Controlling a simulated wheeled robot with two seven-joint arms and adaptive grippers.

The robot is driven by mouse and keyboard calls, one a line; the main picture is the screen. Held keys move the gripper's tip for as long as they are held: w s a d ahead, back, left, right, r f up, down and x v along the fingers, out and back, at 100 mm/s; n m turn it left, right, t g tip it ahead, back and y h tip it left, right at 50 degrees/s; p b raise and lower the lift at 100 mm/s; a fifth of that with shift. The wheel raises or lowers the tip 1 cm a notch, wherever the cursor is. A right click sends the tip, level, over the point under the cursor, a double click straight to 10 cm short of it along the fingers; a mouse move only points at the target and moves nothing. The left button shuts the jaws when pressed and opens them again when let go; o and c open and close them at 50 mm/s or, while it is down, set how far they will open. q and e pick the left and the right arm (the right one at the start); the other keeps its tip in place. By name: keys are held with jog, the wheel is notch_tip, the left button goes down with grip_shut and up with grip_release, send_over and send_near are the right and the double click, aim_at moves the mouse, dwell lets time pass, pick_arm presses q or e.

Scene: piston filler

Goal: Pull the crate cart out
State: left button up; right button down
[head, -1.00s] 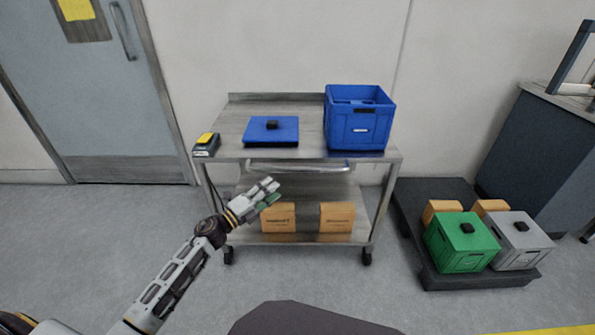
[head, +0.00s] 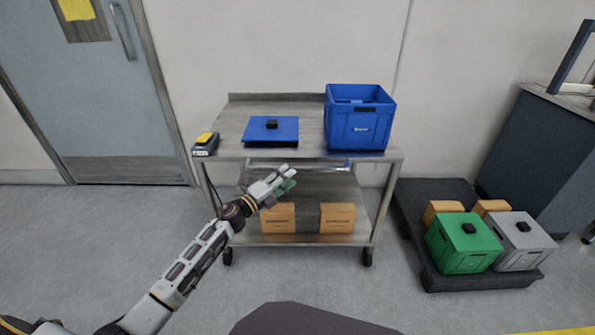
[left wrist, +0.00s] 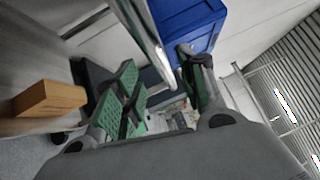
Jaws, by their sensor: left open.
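The steel cart (head: 290,240) stands against the wall, with a blue crate (head: 360,125) at the right of its top. A metal handle bar (head: 318,164) runs along the front under the top; it also shows in the left wrist view (left wrist: 142,35). My left gripper (head: 288,178) is open and empty in front of the cart, just below the handle bar in the picture, and hides part of it. In the left wrist view the bar runs toward the gap between the green-padded fingers (left wrist: 162,88); contact cannot be told. My right gripper is not in view.
A blue lid-like block (head: 271,130) and a yellow-black device (head: 206,143) sit on the cart top. Cardboard boxes (head: 337,217) stand on the lower shelf. A dark pallet (head: 480,282) with green and grey crates stands right. Floor in front is clear.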

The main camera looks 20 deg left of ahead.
aim_at(297, 169)
pick_arm(q)
jog(key=shift+b+x, duration=0.35)
jog(key=shift+x, duration=1.65)
jog(key=shift+w+d, duration=0.35)
jog(key=shift+w, duration=0.3)
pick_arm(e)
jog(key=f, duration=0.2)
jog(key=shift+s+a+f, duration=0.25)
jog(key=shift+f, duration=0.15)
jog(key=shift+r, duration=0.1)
pick_arm(q)
grip_shut()
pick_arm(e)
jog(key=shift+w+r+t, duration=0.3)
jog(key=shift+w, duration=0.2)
